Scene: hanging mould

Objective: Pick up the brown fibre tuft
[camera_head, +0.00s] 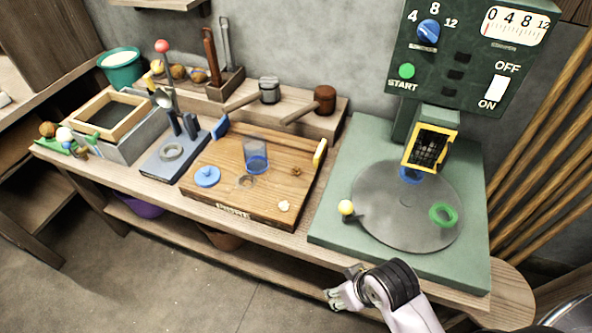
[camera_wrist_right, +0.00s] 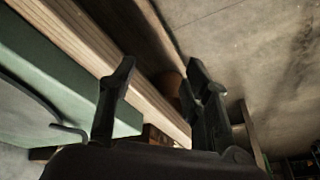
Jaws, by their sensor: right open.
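The brown fibre tuft (camera_head: 296,171) is a small brown clump lying on the right part of the wooden board (camera_head: 200,193) in the head view. My right gripper (camera_head: 335,299) is open, low in front of the table's front edge, well apart from the tuft. In the right wrist view its two fingers (camera_wrist_right: 158,85) stand apart with nothing between them, and the tuft does not show there. My left gripper is not in view.
Wooden-handled tools (camera_head: 322,99) lie behind.

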